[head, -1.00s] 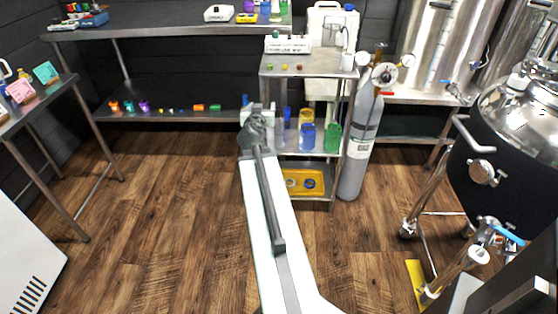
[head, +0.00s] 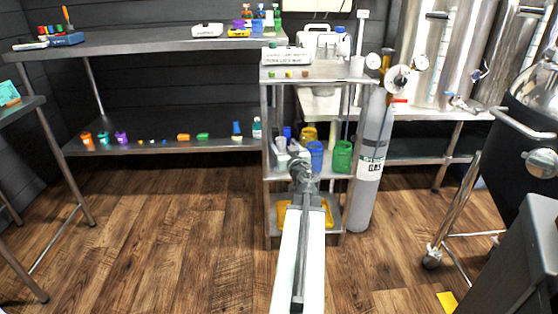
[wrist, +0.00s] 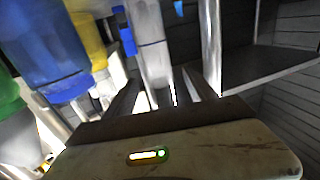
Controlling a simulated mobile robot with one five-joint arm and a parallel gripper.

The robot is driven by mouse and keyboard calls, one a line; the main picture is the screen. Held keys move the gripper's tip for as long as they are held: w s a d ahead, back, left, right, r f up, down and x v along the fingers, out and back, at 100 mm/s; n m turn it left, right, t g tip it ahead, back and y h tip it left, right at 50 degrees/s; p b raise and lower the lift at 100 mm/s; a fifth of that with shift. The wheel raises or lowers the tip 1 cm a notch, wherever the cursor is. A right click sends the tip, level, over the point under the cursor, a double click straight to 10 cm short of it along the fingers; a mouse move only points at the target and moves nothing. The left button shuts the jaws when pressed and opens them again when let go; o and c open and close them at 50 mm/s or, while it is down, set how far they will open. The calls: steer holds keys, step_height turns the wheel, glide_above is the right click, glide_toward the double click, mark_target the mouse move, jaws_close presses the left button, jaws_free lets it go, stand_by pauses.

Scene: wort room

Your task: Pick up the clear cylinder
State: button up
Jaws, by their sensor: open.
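A pale, see-through upright cylinder (wrist: 150,45), which I take to be the clear cylinder, stands ahead of my gripper (wrist: 160,88) in the wrist view. My gripper is open, with one finger on each side of the cylinder's lower part in the picture. I cannot tell whether the cylinder is fully between the fingers, and no contact shows. In the head view my gripper (head: 298,163) is at the middle shelf of the cart, and a pale cylinder (head: 281,145) shows just behind it, partly hidden.
A cart post (wrist: 211,45) is close on the right. A gas cylinder (head: 371,160) stands right of the cart. The floor at left is clear.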

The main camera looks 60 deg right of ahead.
mark_target(280, 139)
steer(key=x, duration=0.6)
steer(key=shift+w+d+f, duration=0.1)
steer(key=shift+w+d, duration=0.15)
steer(key=shift+w, duration=0.05)
steer(key=shift+a, duration=0.1)
jaws_close()
